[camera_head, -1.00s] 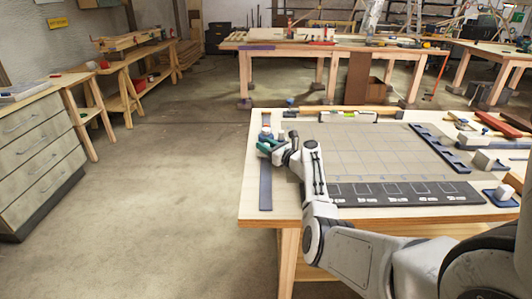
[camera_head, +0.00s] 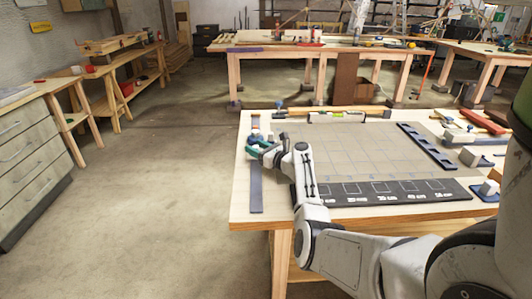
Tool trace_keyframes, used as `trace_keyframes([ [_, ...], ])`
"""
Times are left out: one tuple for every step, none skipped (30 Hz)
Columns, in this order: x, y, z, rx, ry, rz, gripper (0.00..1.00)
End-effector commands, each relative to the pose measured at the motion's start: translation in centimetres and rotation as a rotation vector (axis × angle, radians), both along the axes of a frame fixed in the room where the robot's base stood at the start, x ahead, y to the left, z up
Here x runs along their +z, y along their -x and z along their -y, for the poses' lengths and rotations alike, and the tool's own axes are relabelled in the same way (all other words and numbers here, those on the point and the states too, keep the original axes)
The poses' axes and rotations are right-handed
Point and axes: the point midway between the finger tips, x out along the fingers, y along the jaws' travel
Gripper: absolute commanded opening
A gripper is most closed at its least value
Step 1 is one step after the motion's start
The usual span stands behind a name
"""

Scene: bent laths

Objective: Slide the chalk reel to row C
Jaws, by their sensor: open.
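My gripper (camera_head: 258,147) is at the left side of the workbench, low over the dark blue strip (camera_head: 256,190) that runs along the bench's left edge. Its jaws are open. Teal shows at the gripper's end, but I cannot tell whether that is a finger or a thing beside it. I cannot make out the chalk reel for sure; a small object at the strip's far end is partly hidden by the gripper. A grey gridded mat (camera_head: 350,150) lies right of the strip. Its dark front band (camera_head: 390,192) carries white outlined boxes and labels too small to read.
A spirit level (camera_head: 338,117) and a wooden bar lie along the back edge. A dark notched rail (camera_head: 427,147) stands at the mat's right. Grey blocks (camera_head: 469,156) and red-handled tools (camera_head: 483,121) crowd the right side. The bench's front left corner is clear.

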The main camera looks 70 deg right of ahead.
Motion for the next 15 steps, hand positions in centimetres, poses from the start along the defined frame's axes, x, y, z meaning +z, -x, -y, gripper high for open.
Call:
trace_keyframes([
  [0.0, 0.6, -0.3, -0.001, 0.0, -0.001, 0.52],
  [0.0, 1.0, -0.4, -0.002, 0.0, -0.001, 0.52],
  [0.1, 1.6, -0.7, -0.001, -0.001, -0.002, 0.52],
  [0.0, 2.1, -0.9, -0.001, -0.001, -0.003, 0.52],
  [0.0, 2.6, -1.1, -0.002, 0.0, -0.002, 0.52],
  [0.0, 3.3, -1.4, -0.002, -0.001, -0.003, 0.52],
  [0.0, 3.8, -1.6, -0.001, -0.001, -0.003, 0.52],
  [0.0, 4.4, -1.9, -0.001, -0.001, -0.004, 0.52],
  [0.0, 5.1, -2.1, -0.002, 0.0, -0.003, 0.52],
  [-0.1, 5.6, -2.4, -0.002, -0.001, -0.003, 0.52],
  [-0.1, 6.1, -2.6, -0.001, -0.001, -0.003, 0.52],
  [-0.1, 6.7, -2.8, -0.001, -0.001, -0.003, 0.52],
  [0.0, 7.1, -3.0, -0.001, 0.0, -0.003, 0.52],
  [-0.1, 7.5, -3.1, -0.001, 0.0, -0.003, 0.52],
  [-0.1, 8.0, -3.3, -0.001, -0.001, -0.003, 0.52],
])
